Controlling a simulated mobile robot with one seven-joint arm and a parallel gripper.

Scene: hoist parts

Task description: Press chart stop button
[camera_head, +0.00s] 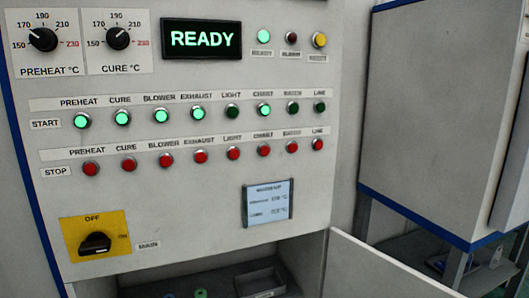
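The chart stop button (264,150) is a red round button in the lower STOP row of the grey control panel (210,220), under a CHART label. It sits between the red LIGHT button (233,153) and another red button (291,146). Above it, the chart start button (264,109) in the START row glows green. My gripper is not in view.
Below is an open compartment with a tray (262,282) and an open door (375,270). A grey cabinet (440,110) stands at right.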

